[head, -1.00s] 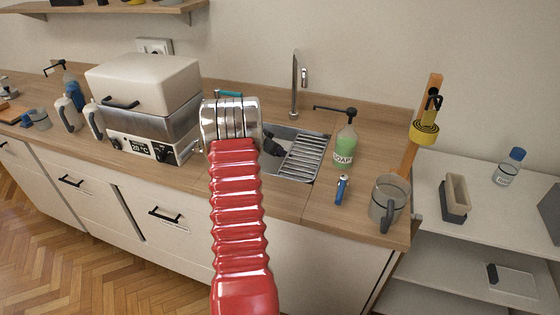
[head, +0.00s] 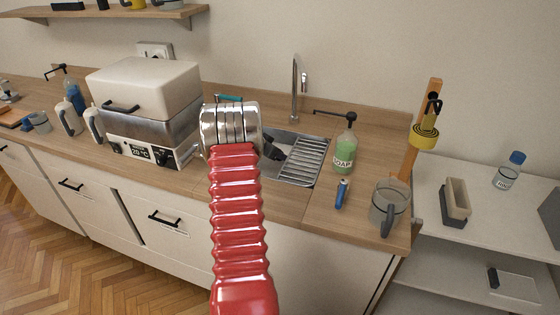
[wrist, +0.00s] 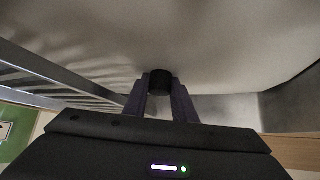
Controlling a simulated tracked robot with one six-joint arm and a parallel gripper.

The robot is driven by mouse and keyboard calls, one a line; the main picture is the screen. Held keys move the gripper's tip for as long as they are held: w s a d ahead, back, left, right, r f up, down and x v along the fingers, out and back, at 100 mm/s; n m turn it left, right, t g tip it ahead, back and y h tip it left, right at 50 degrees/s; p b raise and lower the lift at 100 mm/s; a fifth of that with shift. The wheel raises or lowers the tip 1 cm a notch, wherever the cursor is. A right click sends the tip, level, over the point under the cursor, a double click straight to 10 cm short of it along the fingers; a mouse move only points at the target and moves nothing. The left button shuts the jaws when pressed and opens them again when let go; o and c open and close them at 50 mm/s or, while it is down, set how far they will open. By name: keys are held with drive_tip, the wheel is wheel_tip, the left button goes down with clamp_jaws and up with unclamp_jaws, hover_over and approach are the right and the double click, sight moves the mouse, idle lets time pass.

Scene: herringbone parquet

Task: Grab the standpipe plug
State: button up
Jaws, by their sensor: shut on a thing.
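My gripper (wrist: 160,100) is in the wrist view, low inside the sink basin (wrist: 220,55). Its two dark fingers are shut on a short black cylinder, the standpipe plug (wrist: 160,80), which sits between the fingertips. The basin surface lies just behind the plug; I cannot tell whether the plug touches it. In the head view my red arm covers part of the sink (head: 299,183), and only a dark bit of my gripper (head: 274,151) shows in the basin. The plug is hidden there.
A slatted drainer (head: 303,160) covers the sink's right part. A soap bottle (head: 344,150), a blue item (head: 341,194) and a grey mug (head: 388,205) stand to the right. A water bath (head: 150,110) is to the left, and the tap (head: 295,90) rises behind.

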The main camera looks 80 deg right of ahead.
drive_tip(key=shift+r, duration=0.15)
wheel_tip(320, 180, up, 18)
idle(0.4)
idle(0.3)
